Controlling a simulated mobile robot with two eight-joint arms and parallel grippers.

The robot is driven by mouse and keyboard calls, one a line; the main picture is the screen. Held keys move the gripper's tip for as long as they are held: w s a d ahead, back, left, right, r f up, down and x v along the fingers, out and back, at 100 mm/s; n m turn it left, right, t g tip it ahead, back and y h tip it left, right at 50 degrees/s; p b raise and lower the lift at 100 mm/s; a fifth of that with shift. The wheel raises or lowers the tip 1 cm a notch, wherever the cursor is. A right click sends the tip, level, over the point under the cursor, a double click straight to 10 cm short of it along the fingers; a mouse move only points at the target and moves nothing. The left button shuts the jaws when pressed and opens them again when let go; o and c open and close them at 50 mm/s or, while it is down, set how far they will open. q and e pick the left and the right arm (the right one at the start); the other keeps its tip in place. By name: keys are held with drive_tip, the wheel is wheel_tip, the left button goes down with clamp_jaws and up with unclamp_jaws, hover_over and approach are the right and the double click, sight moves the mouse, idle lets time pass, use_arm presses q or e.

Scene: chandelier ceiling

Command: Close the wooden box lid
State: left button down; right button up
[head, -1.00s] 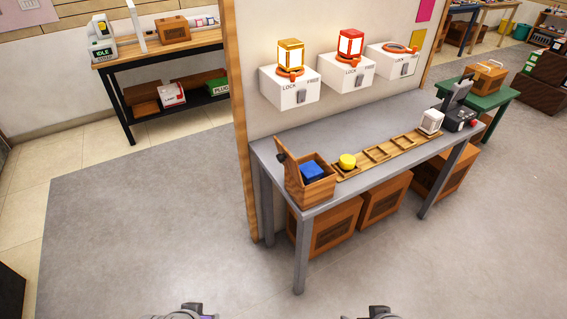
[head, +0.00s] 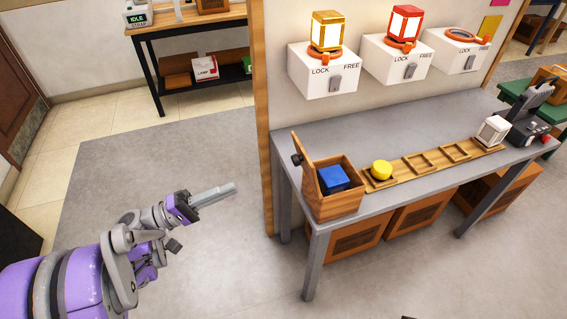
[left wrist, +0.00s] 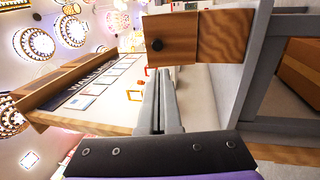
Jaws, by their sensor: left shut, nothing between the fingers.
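The wooden box (head: 336,203) stands on the near left corner of the grey table. Its lid (head: 303,162) is open and stands up on the box's left side, with a dark round knob on its outer face. A blue block (head: 333,179) lies inside. My left gripper (head: 233,188) is shut and empty, left of the box and apart from it, pointing toward it. In the left wrist view the shut fingers (left wrist: 158,108) point toward the lid (left wrist: 172,38) and its knob.
On the grey table (head: 400,214), a wooden tray (head: 420,164) holds a yellow cylinder (head: 381,170) and a white cube (head: 492,131). Lock boxes with lanterns hang on the wall above. A wooden wall edge (head: 263,120) rises behind the box. The floor left of the table is clear.

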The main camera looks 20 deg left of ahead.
sight(293, 161)
use_arm(q)
drive_tip(key=x, duration=1.3)
drive_tip(key=shift+w+d+r, duration=0.1)
drive_tip(key=shift+d+r, duration=0.2)
drive_tip(key=shift+r, duration=0.05)
drive_tip(key=shift+p, duration=0.3)
